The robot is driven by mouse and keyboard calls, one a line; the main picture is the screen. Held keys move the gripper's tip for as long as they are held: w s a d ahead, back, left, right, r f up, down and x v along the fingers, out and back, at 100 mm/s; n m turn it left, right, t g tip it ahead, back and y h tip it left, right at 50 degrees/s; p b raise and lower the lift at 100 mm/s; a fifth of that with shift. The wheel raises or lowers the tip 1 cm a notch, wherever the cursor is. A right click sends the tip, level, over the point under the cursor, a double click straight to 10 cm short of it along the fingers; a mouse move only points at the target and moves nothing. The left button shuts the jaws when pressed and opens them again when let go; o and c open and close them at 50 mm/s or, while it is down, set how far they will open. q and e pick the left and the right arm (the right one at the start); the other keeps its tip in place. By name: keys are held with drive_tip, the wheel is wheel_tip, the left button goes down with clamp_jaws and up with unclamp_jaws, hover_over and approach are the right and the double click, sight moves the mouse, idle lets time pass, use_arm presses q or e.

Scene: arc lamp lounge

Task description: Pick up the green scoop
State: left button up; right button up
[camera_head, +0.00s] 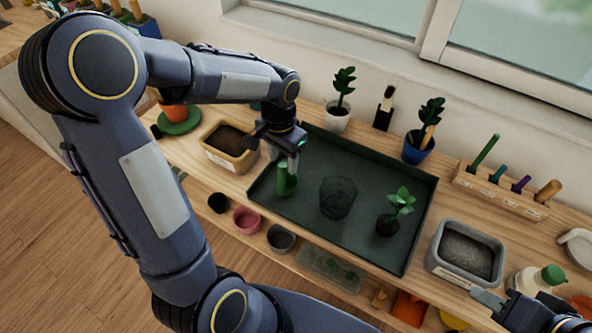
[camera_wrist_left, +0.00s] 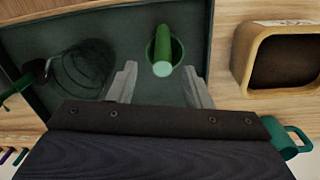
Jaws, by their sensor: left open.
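The green scoop (camera_head: 283,181) stands at the left end of the dark green tray (camera_head: 333,142), its handle pointing up. In the left wrist view the scoop (camera_wrist_left: 164,50) shows its round handle end toward the camera, with its cup below. My left gripper (camera_head: 290,158) is open above and beside the scoop. In the left wrist view, the fingertips of my left gripper (camera_wrist_left: 159,72) flank the handle end with gaps on both sides; I cannot tell whether they are level with it. My right gripper (camera_head: 500,302) is at the lower right, partly cut off.
The tray also holds a dark mesh-like pot (camera_head: 338,197) and a seedling (camera_head: 396,211). A wooden-rimmed soil box (camera_head: 229,146) stands close left of the gripper. A grey bin (camera_head: 465,253) is right of the tray. Potted plants and a tool rack (camera_head: 500,190) line the back.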

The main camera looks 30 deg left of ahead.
sight(283, 178)
use_arm(q)
drive_tip(key=f, duration=0.7)
drive_tip(key=shift+s+a+f+p, duration=0.1)
drive_tip(key=shift+s+f+p, duration=0.15)
drive_tip(key=shift+f+p, duration=0.15)
drive_tip(key=shift+c, duration=0.4)
clamp_jaws()
